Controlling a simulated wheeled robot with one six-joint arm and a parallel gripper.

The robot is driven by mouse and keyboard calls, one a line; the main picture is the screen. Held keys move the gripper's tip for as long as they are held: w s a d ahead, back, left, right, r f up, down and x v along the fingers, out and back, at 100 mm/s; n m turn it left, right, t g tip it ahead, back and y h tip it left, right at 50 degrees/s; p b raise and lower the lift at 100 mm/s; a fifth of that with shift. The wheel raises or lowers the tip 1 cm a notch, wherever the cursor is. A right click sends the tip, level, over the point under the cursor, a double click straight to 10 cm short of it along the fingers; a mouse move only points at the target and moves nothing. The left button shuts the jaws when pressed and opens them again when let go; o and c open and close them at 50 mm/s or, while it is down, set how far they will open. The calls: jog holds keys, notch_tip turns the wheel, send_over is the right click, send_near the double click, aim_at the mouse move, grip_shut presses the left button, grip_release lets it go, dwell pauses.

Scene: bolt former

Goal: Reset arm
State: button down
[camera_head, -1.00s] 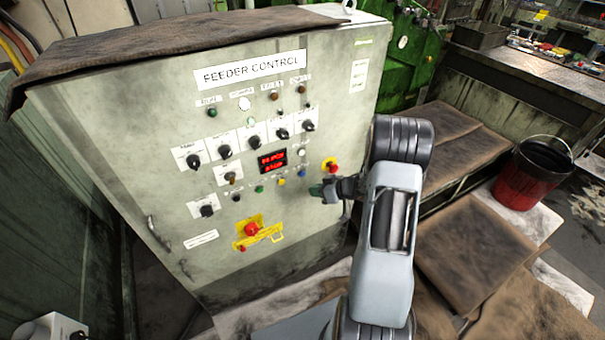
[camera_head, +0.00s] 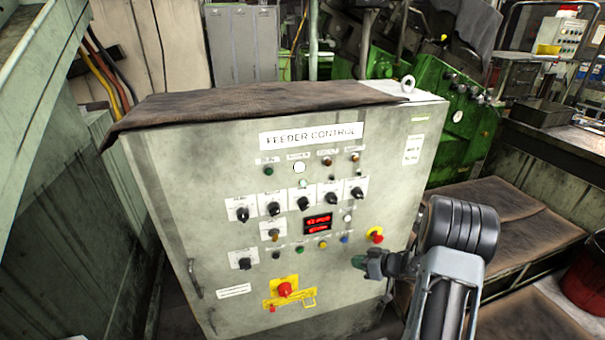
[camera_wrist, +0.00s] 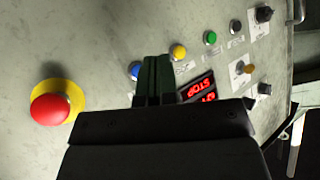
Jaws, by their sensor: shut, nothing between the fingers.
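My gripper (camera_head: 361,263) is at the end of my raised arm, in front of the lower right part of the feeder control cabinet (camera_head: 180,190). In the wrist view its two dark fingers (camera_wrist: 154,75) are together and empty, pointing at the panel. They overlap the blue button (camera_wrist: 135,70) in that view; I cannot tell whether they touch it. The red emergency button on a yellow ring (camera_wrist: 50,108) is to their left. The red display (camera_wrist: 202,88) reads STOP in part and is partly hidden by my gripper.
A brown cloth (camera_head: 250,100) lies on the cabinet top. A red switch on a yellow plate (camera_head: 285,290) is low on the panel. Green machinery (camera_head: 465,130) stands behind right. Brown mats (camera_head: 520,220) and a red bucket (camera_head: 585,275) are at right.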

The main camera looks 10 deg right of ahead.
jog(key=s+d+f+m+g+h, duration=0.2)
jog(key=s+d+m+h, duration=0.15)
jog(key=d+h, duration=0.65)
jog(key=s+a+r+m+g+h, duration=0.1)
jog(key=s+r+m+g+h, duration=0.1)
jog(key=s+r+m+g, duration=0.3)
jog(key=s+a+r+n+t+y, duration=0.1)
jog(key=s+a+r, duration=0.4)
jog(key=a+r, duration=0.4)
jog(key=s+a+r+n+t+y, duration=0.1)
jog(key=s+a+r+y, duration=0.1)
jog(key=s+a+r, duration=0.4)
jog(key=a+r, duration=0.2)
jog(key=a, duration=0.3)
jog(key=shift+s+r, duration=0.2)
jog(key=shift+r, duration=0.15)
